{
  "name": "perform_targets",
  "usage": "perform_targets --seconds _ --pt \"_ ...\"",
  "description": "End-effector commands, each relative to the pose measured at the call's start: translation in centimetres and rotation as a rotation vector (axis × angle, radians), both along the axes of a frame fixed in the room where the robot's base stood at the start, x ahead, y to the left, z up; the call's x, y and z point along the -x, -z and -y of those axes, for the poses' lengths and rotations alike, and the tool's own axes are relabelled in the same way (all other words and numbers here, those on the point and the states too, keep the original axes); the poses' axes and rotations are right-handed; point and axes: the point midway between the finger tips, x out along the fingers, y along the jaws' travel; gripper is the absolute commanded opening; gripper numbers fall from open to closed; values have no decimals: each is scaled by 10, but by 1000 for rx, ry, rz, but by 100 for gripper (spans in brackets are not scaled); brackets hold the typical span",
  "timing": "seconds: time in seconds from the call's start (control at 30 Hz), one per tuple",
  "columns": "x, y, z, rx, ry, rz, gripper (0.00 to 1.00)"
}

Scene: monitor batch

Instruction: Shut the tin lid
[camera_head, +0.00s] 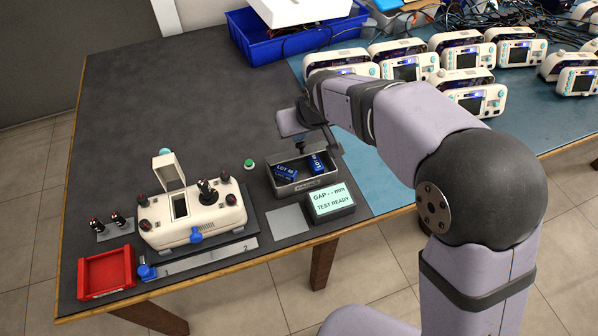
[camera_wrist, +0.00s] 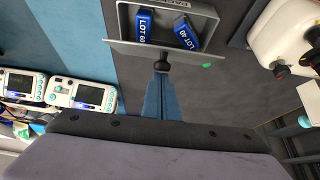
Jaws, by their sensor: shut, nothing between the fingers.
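The grey tin (camera_head: 296,187) stands right of the middle of the table, its top open, with blue boxes marked LOT 40 (camera_head: 285,172) and LOT 60 (camera_head: 316,164) inside. The tin lid (camera_head: 332,147) stands raised at the tin's far side, partly hidden by my gripper and arm. The wrist view shows the lid (camera_wrist: 135,48) edge-on between the boxes and my gripper (camera_wrist: 161,69). My gripper is shut and empty, its tip close to the lid; I cannot tell whether they touch. It also shows in the head view (camera_head: 301,147).
A white device (camera_head: 190,222) with joysticks and a raised flap stands left of the tin. A green button (camera_head: 249,164) lies between them. A display (camera_head: 331,202) sits in front. White monitors (camera_head: 405,68) fill the back right; the back left is clear.

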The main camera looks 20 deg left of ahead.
Motion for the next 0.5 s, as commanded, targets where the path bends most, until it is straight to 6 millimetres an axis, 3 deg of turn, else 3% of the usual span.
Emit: perform_targets --seconds 0.5 --pt "9 6 9 1 0 -1 0"
